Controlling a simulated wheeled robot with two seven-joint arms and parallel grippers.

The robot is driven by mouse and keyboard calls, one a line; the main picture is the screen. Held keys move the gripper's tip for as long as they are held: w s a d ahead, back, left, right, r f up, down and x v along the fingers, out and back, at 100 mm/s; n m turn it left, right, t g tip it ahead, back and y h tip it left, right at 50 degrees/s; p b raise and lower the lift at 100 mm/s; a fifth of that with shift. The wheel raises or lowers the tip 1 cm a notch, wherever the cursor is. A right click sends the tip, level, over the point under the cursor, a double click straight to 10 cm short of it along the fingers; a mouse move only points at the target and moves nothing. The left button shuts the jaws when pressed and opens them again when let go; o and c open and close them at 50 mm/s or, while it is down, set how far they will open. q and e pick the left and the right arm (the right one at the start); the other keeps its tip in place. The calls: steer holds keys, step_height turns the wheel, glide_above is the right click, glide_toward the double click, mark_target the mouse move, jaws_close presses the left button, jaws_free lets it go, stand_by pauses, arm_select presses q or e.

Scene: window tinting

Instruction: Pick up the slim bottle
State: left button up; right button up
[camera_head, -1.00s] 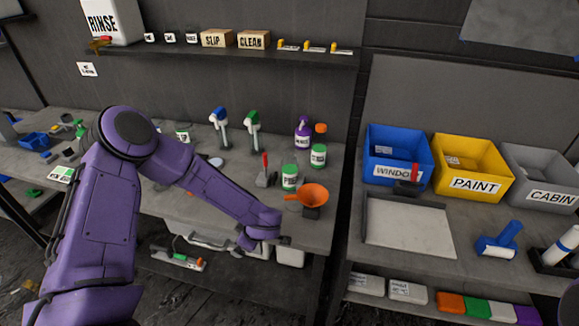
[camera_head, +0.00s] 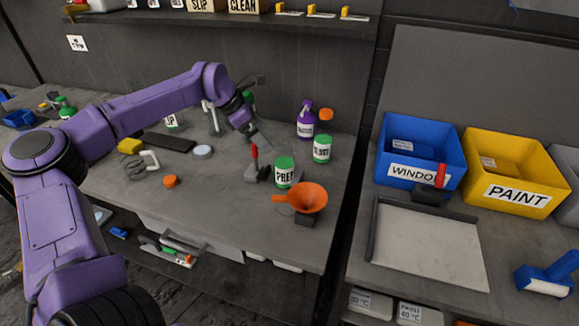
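Two slim, clear spray bottles stand at the back of the left bench; I cannot tell which one the task's slim bottle is. One clear bottle (camera_head: 211,120) shows below my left forearm, its top hidden. The other shows only its green head (camera_head: 249,97), with the body mostly hidden behind my wrist. My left gripper (camera_head: 257,136) points down in front of this green-headed bottle. Its fingers are small and dark, so opening and contact are unclear. A purple spray bottle (camera_head: 305,120) stands farther right. My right gripper is out of view.
The green PREP jar (camera_head: 284,172), an orange funnel (camera_head: 308,198), a red-handled tool (camera_head: 254,165) and another green-labelled bottle (camera_head: 322,148) stand close right of the gripper. A white disc (camera_head: 202,152) lies left.

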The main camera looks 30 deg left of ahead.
mark_target(280, 154)
arm_select(q)
steer(key=p+x, duration=0.1)
steer(key=x, duration=0.2)
steer(key=p+x, duration=0.1)
steer(key=x, duration=0.2)
steer(key=p+x, duration=0.1)
steer(key=x, duration=0.2)
steer(key=shift+s+d+p, duration=0.3)
steer(key=shift+d, duration=0.1)
steer(key=shift+w+f, duration=0.15)
steer(key=shift+f, duration=0.15)
steer(key=c, duration=1.2)
